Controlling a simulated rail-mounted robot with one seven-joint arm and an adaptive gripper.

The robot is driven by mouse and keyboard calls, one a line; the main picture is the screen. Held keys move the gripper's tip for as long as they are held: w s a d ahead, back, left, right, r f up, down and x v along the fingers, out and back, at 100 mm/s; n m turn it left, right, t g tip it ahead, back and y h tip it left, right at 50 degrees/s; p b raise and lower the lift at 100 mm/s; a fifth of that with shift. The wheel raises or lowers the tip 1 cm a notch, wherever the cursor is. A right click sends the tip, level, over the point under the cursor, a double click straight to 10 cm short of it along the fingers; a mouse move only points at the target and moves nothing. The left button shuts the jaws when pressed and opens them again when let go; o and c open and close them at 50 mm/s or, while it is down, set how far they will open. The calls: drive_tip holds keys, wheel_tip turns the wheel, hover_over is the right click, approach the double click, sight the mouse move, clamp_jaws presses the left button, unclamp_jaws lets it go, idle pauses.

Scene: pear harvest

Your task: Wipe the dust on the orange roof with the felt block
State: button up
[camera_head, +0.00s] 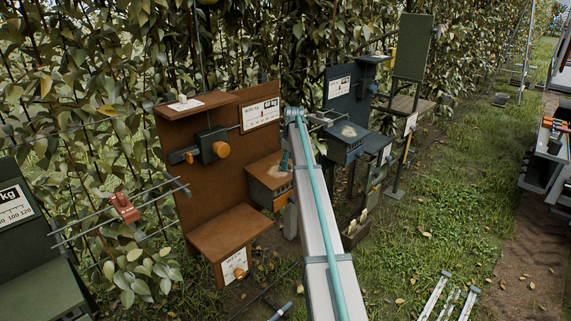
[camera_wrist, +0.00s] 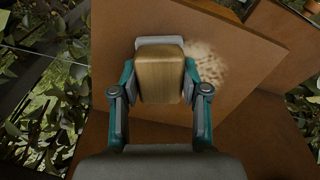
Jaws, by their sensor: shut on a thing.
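The orange roof (camera_head: 258,170) is the top of a small box on the rust-brown stand in the head view. It also shows in the wrist view (camera_wrist: 255,62) as a tilted brown-orange panel. A pale dust patch (camera_wrist: 209,62) lies on it, just right of the block. My gripper (camera_wrist: 160,82) is shut on the felt block (camera_wrist: 160,75), which has a wood-coloured body and a grey layer at its far end. In the head view my gripper (camera_head: 284,160) is over the roof and the block is hard to make out. I cannot tell whether the felt touches the roof.
The rust-brown back panel (camera_head: 190,150) carries a dark box with an orange knob (camera_head: 221,149). A lower brown shelf (camera_head: 228,229) juts out in front. A dark blue stand (camera_head: 343,90) with its own dusty ledge stands to the right. Open grass lies farther right.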

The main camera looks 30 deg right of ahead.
sight(266, 172)
drive_tip(key=shift+w+d, duration=0.3)
drive_tip(key=shift+d, duration=0.5)
drive_tip(key=shift+w+d, duration=0.25)
drive_tip(key=shift+d, duration=0.5)
drive_tip(key=shift+w+a+r, duration=0.2)
drive_tip(key=shift+w, duration=0.25)
drive_tip(key=shift+w+a+r, duration=0.15)
drive_tip(key=shift+w, duration=0.25)
drive_tip(key=shift+w+f, duration=0.1)
drive_tip(key=shift+w, duration=0.05)
drive_tip(key=shift+a+f, duration=0.1)
drive_tip(key=shift+s+a, duration=0.45)
drive_tip(key=shift+a, duration=0.15)
drive_tip(key=shift+s+a, duration=0.55)
drive_tip(key=shift+a, duration=1.1)
drive_tip(key=shift+s+a, duration=0.55)
drive_tip(key=shift+a, duration=1.05)
drive_tip(key=shift+s+a, duration=0.55)
drive_tip(key=shift+a, duration=1.2)
drive_tip(key=shift+w+a, duration=0.25)
drive_tip(key=shift+w, duration=0.6)
drive_tip(key=shift+w+d, duration=0.65)
drive_tip(key=shift+d, duration=1.25)
drive_tip(key=shift+w+d, duration=0.7)
drive_tip(key=shift+d, duration=1.2)
drive_tip(key=shift+w+d, duration=0.65)
drive_tip(key=shift+d, duration=1.25)
drive_tip(key=shift+r, duration=0.2)
drive_tip(key=shift+r, duration=0.1)
